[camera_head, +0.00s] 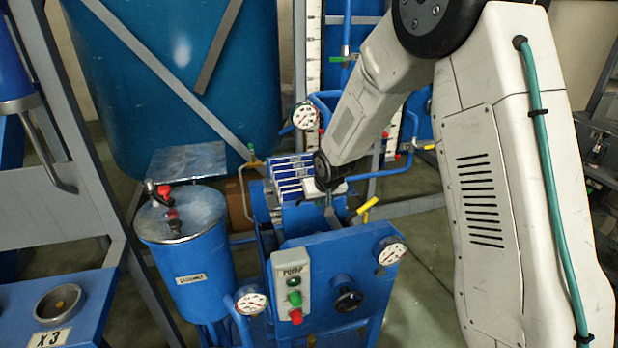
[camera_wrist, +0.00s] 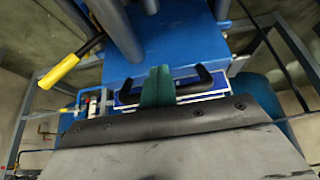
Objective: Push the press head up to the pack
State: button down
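The press head (camera_wrist: 170,45) is a blue block in the wrist view, with a black handle (camera_wrist: 195,84) along its edge. My gripper (camera_wrist: 158,82) has green fingers across the middle of this handle. They look shut on it; the far side of the grip is hidden. The pack (camera_head: 287,172) is a row of blue and white plates in the head view, just left of my gripper (camera_head: 327,192). A blue and white strip also shows under the handle in the wrist view. My wrist covers part of the press head, so its gap to the pack is unclear.
A yellow-handled lever (camera_head: 367,206) stands right of my gripper. In front is a blue panel with a pump switch box (camera_head: 291,285), gauges and a black knob (camera_head: 348,299). A blue canister (camera_head: 187,255) stands left, a large blue tank (camera_head: 170,80) behind.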

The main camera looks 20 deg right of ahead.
jog(key=shift+w+r, duration=0.15)
jog(key=shift+w, duration=5.05)
notch_tip(320, 180, up, 9)
jog(key=s, duration=0.1)
jog(key=shift+s, duration=0.2)
jog(key=s+f+g, duration=0.1)
jog(key=s, duration=0.1)
jog(key=s+f+g, duration=0.1)
jog(key=s, duration=0.4)
jog(key=shift+s+d+f+g, duration=0.2)
jog(key=shift+f+g, duration=0.2)
jog(key=s+r, duration=0.5)
jog(key=s, duration=0.9)
jog(key=s+d+r+g, duration=0.1)
jog(key=s+r, duration=0.4)
jog(key=s, duration=1)
jog(key=s+d+r, duration=0.1)
jog(key=s+r, duration=0.4)
jog(key=s, duration=1)
jog(key=shift+r+g, duration=0.25)
jog(key=shift+g, duration=0.05)
